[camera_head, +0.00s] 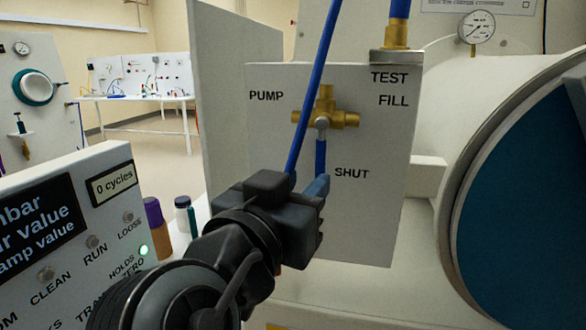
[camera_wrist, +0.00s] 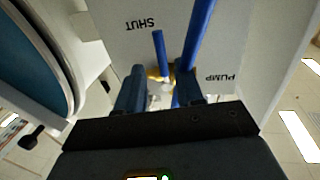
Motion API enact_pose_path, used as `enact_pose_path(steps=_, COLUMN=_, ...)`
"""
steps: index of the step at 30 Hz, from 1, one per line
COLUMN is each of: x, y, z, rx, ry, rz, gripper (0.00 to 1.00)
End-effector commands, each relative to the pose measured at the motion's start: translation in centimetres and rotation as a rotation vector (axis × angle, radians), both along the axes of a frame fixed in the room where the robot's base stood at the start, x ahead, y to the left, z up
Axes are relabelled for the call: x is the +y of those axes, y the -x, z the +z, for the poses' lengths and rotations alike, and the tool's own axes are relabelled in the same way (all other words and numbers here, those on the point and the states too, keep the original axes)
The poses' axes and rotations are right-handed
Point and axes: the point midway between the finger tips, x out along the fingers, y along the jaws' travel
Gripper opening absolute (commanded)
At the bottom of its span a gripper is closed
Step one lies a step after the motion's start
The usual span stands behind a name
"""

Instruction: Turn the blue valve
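The valve has a brass body (camera_head: 325,112) on a pale upright panel and a blue lever (camera_head: 321,153). The lever hangs straight down from its grey pivot toward the word SHUT. Its lower end is hidden behind my gripper (camera_head: 300,182). In the wrist view, the lever (camera_wrist: 159,53) appears in line with the gap between my two fingers (camera_wrist: 160,85). My gripper is open, with its fingertips near the lever's lower end. I cannot tell whether a finger touches the lever.
A blue hose (camera_head: 315,85) slants down across the panel (camera_head: 380,190) and passes close by my gripper. A large round blue port (camera_head: 525,200) is at the right. A control box (camera_head: 75,245) and small capped bottles (camera_head: 155,215) stand at the left.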

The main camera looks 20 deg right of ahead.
Motion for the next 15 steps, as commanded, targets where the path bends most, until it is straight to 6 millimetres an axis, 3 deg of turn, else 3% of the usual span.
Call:
enact_pose_path(steps=5, x=-0.8, y=-0.7, z=0.4, rx=-0.004, ry=-0.009, rz=-0.012, gripper=0.37)
enact_pose_path(steps=15, x=-4.6, y=-4.1, z=0.4, rx=-0.003, ry=-0.007, rz=-0.010, gripper=0.37)
